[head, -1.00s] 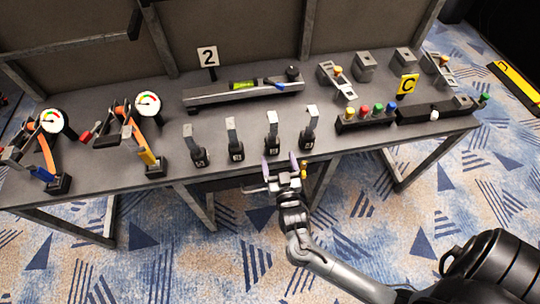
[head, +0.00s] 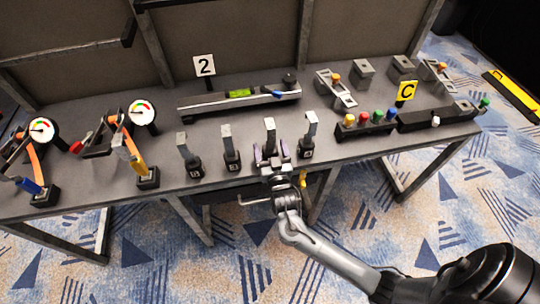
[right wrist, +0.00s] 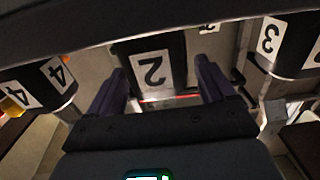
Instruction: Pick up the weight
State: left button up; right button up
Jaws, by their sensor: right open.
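Several small black weights with upright grey metal handles stand in a row along the front of the grey table. The third from the left (head: 269,128) is directly beyond my right gripper (head: 272,158), which is open and empty, its fingers on either side of the weight's lower part. In the right wrist view a black weight with a white label 2 (right wrist: 151,68) shows between and beyond the two fingers (right wrist: 162,88). I cannot tell whether the fingers touch it. The neighbouring weights, labelled 4 (right wrist: 45,82) and 3 (right wrist: 285,45), are outside the fingers. My left gripper is not in view.
A long bar with a green level (head: 240,97) lies behind the weights. Two gauges with orange arms (head: 142,113) stand left. A block with coloured knobs (head: 366,127) and metal fixtures (head: 338,88) are at right. Neighbouring weights stand close to my gripper.

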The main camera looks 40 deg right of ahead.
jog(key=shift+x, duration=1.05)
grip_shut()
jog(key=shift+r, duration=0.15)
